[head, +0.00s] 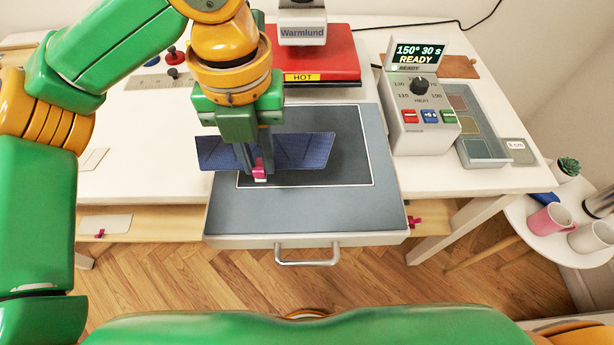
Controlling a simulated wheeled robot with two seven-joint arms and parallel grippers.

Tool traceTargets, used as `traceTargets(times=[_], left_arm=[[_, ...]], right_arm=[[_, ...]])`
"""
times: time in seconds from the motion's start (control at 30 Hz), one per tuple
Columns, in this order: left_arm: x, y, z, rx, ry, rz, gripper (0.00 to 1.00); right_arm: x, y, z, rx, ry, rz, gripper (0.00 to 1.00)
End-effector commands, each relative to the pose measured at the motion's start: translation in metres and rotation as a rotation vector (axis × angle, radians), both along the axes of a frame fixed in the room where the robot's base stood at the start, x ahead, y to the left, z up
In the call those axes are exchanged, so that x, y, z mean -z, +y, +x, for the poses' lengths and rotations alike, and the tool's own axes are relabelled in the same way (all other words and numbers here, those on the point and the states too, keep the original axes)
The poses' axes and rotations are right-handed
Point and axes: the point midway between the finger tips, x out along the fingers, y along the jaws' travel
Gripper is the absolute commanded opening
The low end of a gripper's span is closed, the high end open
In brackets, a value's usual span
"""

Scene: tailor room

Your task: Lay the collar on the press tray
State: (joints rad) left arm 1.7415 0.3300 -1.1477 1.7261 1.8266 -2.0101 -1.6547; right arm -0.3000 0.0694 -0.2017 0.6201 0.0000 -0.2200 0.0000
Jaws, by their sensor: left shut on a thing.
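The collar (305,150) is a dark blue, patterned, long flat piece. My left gripper (259,170) is shut on it near its middle, with the fingers pointing down. A small pink and white piece shows at the fingertips. The press tray (300,215) is a grey pulled-out plate with a dark, white-outlined rectangle and a metal handle at the front. The collar is over the back left part of that rectangle, its left end reaching past the outline. I cannot tell whether it touches the tray. My right gripper is not in view.
The red press (330,55) marked HOT stands behind the tray. A control box (420,115) reading "150° 30 s READY" is at its right, beside a tray of swatches (475,148). A side table at right holds mugs (550,222). The tray's front is clear.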

Motion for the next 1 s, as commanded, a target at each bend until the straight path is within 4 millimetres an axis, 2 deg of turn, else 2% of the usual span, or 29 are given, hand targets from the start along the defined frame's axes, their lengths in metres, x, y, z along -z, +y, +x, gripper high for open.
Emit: traceTargets(times=[0.03,0.1,0.37,0.53,0.93,0.97,1.0], left_arm=[[0.011,-0.015,0.001,0.007,0.008,0.0,0.0],[0.029,-0.029,0.003,0.004,0.007,-0.001,0.0],[0.063,-0.058,0.01,0.001,0.002,0.002,0.0],[0.09,-0.056,0.01,0.0,0.001,0.001,0.0],[0.097,-0.056,0.01,0.0,0.0,0.0,0.0],[0.098,-0.056,0.01,0.0,-0.001,0.0,0.21],[0.097,-0.056,0.01,0.0,-0.001,0.0,0.32]], right_arm=[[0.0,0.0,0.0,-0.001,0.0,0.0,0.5],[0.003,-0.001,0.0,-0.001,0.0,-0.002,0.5],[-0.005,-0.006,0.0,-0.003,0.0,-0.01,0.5],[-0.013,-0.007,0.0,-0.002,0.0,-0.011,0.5],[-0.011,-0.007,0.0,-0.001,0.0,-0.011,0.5],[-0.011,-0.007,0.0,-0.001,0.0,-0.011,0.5],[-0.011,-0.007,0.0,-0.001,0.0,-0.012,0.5]])
